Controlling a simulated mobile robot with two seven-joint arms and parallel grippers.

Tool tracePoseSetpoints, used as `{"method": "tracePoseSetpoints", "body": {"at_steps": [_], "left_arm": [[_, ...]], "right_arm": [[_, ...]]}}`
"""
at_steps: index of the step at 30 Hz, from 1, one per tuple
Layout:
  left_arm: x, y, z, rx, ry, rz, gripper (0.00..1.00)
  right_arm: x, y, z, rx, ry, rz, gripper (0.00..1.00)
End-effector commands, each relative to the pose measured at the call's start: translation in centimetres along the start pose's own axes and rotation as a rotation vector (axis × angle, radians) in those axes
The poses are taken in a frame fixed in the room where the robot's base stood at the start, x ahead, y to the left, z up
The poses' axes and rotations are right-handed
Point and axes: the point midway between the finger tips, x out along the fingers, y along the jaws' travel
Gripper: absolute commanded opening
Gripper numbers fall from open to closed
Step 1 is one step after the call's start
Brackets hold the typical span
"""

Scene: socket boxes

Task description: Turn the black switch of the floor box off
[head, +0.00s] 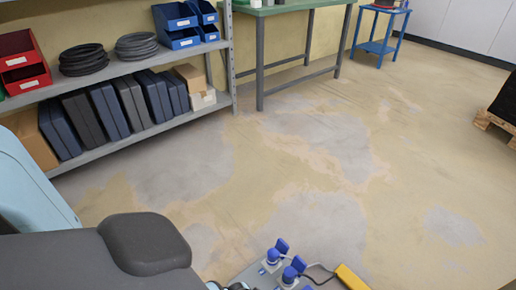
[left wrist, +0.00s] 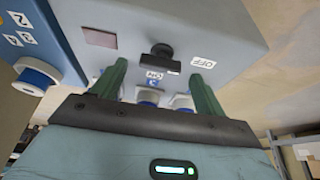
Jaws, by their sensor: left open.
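In the left wrist view, a grey box (left wrist: 225,32) fills the upper part of the picture. Whether the fingers touch the box is unclear. In the head view the switch and left fingers are not visible. My right gripper is out of view.
In the head view, a grey panel with blue plugs (head: 290,273), cables and a yellow part (head: 351,278) shows at the bottom edge. A loaded shelf (head: 150,122) stands left, a green workbench (head: 285,8) behind. The middle floor is clear. A blue-white socket (left wrist: 36,77) is left in the wrist view.

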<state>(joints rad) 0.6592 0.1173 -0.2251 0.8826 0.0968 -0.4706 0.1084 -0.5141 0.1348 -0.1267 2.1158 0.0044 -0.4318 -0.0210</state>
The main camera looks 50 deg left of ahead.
Motion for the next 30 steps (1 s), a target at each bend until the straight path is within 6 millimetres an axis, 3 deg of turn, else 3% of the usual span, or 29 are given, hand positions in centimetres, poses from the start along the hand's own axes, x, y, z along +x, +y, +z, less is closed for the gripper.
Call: {"method": "tracePoseSetpoints", "body": {"at_steps": [6,12,30], "left_arm": [[-3.6,-0.1,-0.3,0.0,0.004,-0.001,0.73],[-5.6,0.0,-0.2,0.0,0.002,0.0,0.73],[-6.1,0.0,0.0,-0.001,0.0,0.0,0.73]], "right_arm": [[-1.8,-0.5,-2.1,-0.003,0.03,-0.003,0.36],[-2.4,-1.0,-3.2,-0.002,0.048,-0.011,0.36],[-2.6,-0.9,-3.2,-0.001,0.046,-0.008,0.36]]}}
